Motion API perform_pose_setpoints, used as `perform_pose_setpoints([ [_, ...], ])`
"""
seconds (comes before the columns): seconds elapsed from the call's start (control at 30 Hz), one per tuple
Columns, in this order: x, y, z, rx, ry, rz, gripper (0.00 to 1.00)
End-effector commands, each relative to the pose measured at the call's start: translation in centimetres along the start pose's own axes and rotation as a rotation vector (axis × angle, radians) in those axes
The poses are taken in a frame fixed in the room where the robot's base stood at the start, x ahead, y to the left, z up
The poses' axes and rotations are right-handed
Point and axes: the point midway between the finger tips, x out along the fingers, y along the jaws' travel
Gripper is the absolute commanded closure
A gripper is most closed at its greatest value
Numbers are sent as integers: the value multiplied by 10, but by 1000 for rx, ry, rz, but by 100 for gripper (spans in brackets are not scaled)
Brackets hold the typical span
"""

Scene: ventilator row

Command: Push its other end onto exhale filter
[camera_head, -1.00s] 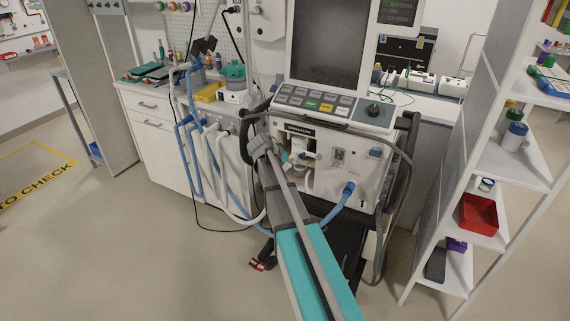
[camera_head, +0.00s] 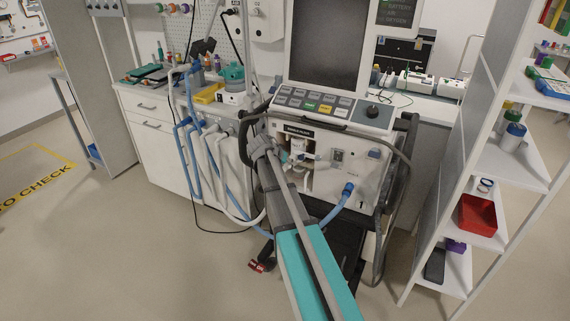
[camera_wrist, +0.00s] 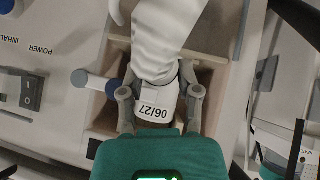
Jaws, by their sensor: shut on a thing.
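In the wrist view my gripper (camera_wrist: 160,93) is shut on a white cuff-like piece (camera_wrist: 153,112) labelled 06/27.
A blue hose (camera_head: 340,205) ends in the lower right port of the ventilator. White and blue hoses (camera_head: 213,165) hang at its left. A dark cable loops over its front. A white shelf rack (camera_head: 475,195) with a red bin (camera_head: 478,214) stands to the right. The left floor is clear.

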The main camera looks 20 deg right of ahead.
Motion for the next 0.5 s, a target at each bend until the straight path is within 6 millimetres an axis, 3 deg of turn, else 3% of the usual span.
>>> perform_pose_setpoints([
  [0.27,1,0,-3,0,6,2,100],
  [0.3,1,0,-3,0,6,1,49],
  [0.5,1,0,-2,0,4,1,16],
])
